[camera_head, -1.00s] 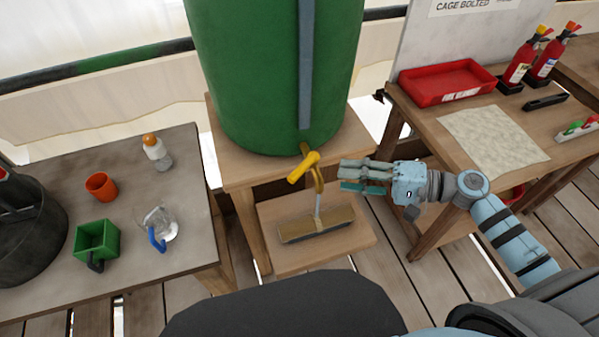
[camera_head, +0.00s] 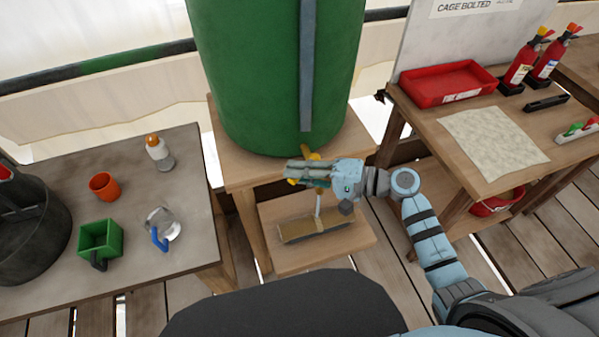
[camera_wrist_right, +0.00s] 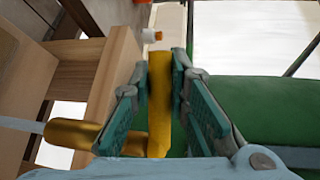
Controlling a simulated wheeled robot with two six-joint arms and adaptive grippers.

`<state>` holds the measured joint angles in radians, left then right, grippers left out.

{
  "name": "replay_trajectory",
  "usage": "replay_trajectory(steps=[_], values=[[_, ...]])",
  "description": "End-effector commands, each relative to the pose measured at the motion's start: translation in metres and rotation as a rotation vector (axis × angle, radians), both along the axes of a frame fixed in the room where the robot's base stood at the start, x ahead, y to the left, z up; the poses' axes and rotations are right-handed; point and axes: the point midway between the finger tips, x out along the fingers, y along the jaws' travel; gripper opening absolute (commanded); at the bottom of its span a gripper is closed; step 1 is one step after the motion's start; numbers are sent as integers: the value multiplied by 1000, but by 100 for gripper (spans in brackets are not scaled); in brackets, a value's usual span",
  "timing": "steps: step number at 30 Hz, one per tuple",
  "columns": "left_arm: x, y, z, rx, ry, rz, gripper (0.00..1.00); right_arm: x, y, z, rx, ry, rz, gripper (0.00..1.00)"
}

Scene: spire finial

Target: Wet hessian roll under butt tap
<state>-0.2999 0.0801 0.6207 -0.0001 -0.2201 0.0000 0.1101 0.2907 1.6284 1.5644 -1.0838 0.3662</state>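The green water butt (camera_head: 275,70) stands on a wooden stand. Its yellow tap (camera_head: 311,154) is low on the front, partly hidden by my right gripper (camera_head: 298,175). In the right wrist view the yellow lever (camera_wrist_right: 160,90) lies between the two fingers (camera_wrist_right: 159,75). The fingers are apart, with a narrow gap beside the lever. A pale stream (camera_head: 318,205) runs from the tap down to the brown hessian roll (camera_head: 310,226). The roll lies on the low wooden step (camera_head: 345,255) under the tap. My left gripper is not in view.
The right bench (camera_head: 430,122) holds a red tray (camera_head: 447,83), a cloth (camera_head: 492,140) and extinguishers (camera_head: 523,64). A red bucket (camera_head: 495,206) sits below.

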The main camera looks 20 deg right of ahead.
Motion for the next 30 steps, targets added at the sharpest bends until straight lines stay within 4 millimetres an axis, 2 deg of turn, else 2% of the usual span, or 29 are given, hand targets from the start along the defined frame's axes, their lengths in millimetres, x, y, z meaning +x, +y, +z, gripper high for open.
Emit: replay_trajectory(steps=[2, 16, 23, 30], values=[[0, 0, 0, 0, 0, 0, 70, 0, 0, 0, 0, 0, 0, 0], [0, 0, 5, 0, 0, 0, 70, 1, 1, 1, -1, 1, -26, 0], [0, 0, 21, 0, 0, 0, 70, 5, 5, 3, 0, 2, -132, 0], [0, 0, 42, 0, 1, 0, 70, 14, 9, 3, 0, 4, -307, 0]])
